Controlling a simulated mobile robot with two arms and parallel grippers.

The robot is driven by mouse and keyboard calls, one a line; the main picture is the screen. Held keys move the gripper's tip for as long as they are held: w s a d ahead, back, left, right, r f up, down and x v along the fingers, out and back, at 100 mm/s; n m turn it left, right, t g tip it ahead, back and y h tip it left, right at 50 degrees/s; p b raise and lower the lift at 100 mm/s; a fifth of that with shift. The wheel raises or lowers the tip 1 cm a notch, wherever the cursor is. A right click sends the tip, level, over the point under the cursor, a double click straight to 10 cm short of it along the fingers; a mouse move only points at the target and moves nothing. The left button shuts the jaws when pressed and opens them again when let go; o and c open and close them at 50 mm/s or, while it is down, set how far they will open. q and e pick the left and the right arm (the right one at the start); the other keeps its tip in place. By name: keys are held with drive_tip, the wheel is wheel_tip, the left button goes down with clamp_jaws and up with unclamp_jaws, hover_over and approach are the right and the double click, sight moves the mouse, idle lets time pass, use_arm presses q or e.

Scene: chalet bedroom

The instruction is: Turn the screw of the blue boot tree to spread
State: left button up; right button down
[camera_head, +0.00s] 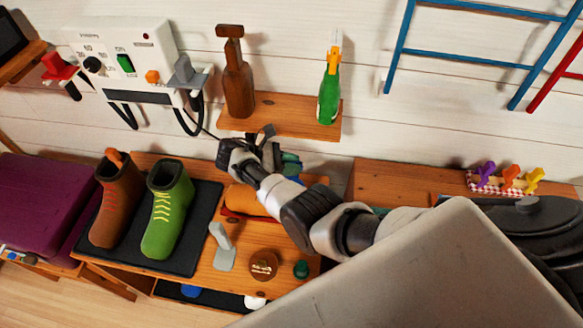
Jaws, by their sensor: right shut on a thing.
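My right gripper (262,146) is at the back of the wooden bench, its arm reaching in from the right. It is shut on a small part that its fingers and my arm hide. A blue-green piece (291,162) beside the fingers appears to be the blue boot tree, mostly covered by my arm. I cannot make out its screw or how far it is spread. An orange, rounded piece (245,201) lies in front, partly behind my arm. My left gripper is not in view.
A brown boot (117,203) and a green boot (166,214) stand on a dark mat (207,223). A grey brush-like tool (222,247), round tin (263,265) and green knob (301,269) sit at the bench front. A shelf (290,113) with bottles is close above my gripper.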

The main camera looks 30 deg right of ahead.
drive_tip(key=shift+m+g+y, duration=0.5)
drive_tip(key=shift+m+g, duration=0.4)
drive_tip(key=shift+b, duration=0.3)
drive_tip(key=c, duration=1)
unclamp_jaws()
drive_tip(key=shift+o, duration=0.2)
drive_tip(key=shift+r, duration=0.1)
